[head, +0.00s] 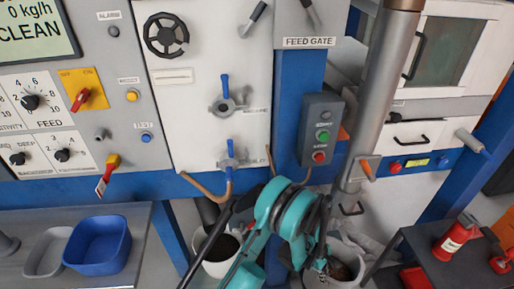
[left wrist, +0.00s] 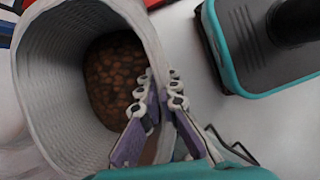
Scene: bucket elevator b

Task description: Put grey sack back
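The grey sack (head: 345,279) stands open at the bottom of the head view, right of centre, partly hidden by my left arm. In the left wrist view the sack (left wrist: 62,100) shows a pale woven wall and brown bean-like pieces deep inside. My left gripper (head: 322,270) is at its rim. In the left wrist view the two purple-padded fingers (left wrist: 160,95) straddle the rim, one inside and one outside, close together with the wall between them. My right gripper is not in view.
A white container (head: 219,262) with dark contents stands left of my arm, under a dark spout. A metal pipe (head: 378,95) comes down near the sack. A dark table (head: 420,240) with red items is at right; a blue tray (head: 98,245) is at left.

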